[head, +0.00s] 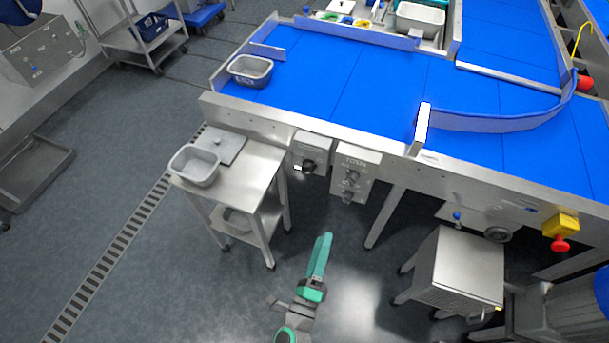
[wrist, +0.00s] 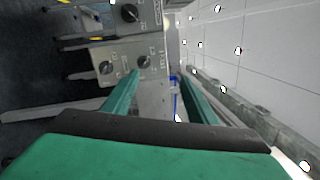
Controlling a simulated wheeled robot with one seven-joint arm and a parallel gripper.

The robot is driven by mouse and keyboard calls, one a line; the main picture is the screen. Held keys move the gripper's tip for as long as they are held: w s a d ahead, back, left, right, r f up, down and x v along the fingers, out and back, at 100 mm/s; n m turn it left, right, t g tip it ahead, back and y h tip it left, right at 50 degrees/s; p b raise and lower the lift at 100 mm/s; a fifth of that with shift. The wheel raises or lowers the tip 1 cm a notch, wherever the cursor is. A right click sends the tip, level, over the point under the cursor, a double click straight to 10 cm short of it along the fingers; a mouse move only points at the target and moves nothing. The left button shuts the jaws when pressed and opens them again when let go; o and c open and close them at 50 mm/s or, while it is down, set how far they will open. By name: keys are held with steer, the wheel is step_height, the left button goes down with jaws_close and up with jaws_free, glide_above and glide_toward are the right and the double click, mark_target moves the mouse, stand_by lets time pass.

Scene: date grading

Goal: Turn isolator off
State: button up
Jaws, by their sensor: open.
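A grey box (head: 311,151) with one dark rotary knob (head: 308,166) is fixed under the conveyor's front edge in the head view. A second grey box (head: 354,168) with two knobs, one above the other, hangs to its right. The labels are too small to read, so I cannot tell for sure which knob is the isolator. In the wrist view the single knob (wrist: 129,13) is at the top and the two-knob box (wrist: 125,62) is below it. My gripper (head: 325,238) is open and empty, in front of and apart from both boxes; its green fingers (wrist: 152,84) are spread.
The blue conveyor (head: 390,85) runs above the boxes. A steel stand (head: 250,165) with a grey tub (head: 195,166) is left of them, and a steel cabinet (head: 455,270) is to the right. A yellow box with a red button (head: 560,244) is farther right. Floor around my gripper is clear.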

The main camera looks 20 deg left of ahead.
steer(key=w+a+f+m, duration=0.3)
steer(key=w+a+m, duration=0.4)
steer(key=w+m, duration=0.15)
steer(key=m+g+h, duration=0.1)
steer(key=m+g, duration=0.1)
steer(key=m, duration=0.3)
glide_toward(307, 169)
steer(key=w+f, duration=0.1)
steer(key=w, duration=0.7)
steer(key=shift+f, duration=0.3)
steer(key=shift+w, duration=0.1)
steer(key=c, duration=1.1)
